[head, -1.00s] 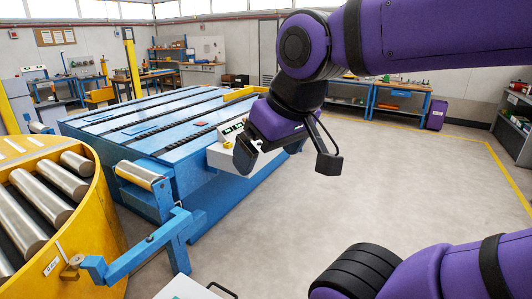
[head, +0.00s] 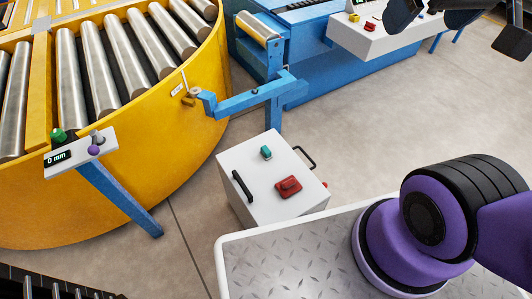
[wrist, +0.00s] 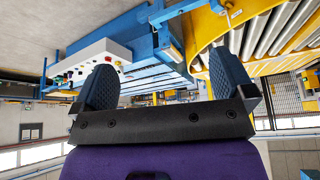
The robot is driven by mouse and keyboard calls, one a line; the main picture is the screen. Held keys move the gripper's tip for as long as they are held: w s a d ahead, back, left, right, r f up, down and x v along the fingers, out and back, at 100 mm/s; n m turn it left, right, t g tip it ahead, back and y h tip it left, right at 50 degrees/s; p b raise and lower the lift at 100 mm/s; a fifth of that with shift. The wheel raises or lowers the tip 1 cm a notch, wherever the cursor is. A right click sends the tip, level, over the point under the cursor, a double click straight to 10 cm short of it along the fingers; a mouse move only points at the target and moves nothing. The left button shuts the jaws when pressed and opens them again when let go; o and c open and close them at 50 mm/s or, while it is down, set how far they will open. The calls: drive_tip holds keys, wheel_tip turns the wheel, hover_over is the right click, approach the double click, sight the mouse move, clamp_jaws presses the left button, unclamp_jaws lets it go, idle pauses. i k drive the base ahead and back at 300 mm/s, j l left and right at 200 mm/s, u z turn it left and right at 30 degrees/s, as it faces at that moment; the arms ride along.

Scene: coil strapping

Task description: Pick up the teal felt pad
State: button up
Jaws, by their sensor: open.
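A small teal block, which looks like the teal felt pad (head: 266,152), lies on the white top of a low cabinet (head: 247,166) in the head view. A red object (head: 288,187) lies near it on the same top. My gripper (head: 456,33) is at the top right of the head view, partly cut off, well apart from the pad. In the wrist view my gripper (wrist: 164,72) has its two fingers spread wide with nothing between them. The pad does not show in the wrist view.
The cabinet has black handles (head: 242,188) at its sides. A yellow roller table (head: 185,140) curves behind it at left, with a blue bracket arm (head: 250,98) reaching near it. Open floor (head: 360,140) lies to the right.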

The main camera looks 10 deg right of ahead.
sight(265, 152)
drive_tip(key=u, duration=3.2)
drive_tip(key=z, duration=3.1)
drive_tip(key=i+l+u, duration=0.1)
drive_tip(key=i, duration=0.3)
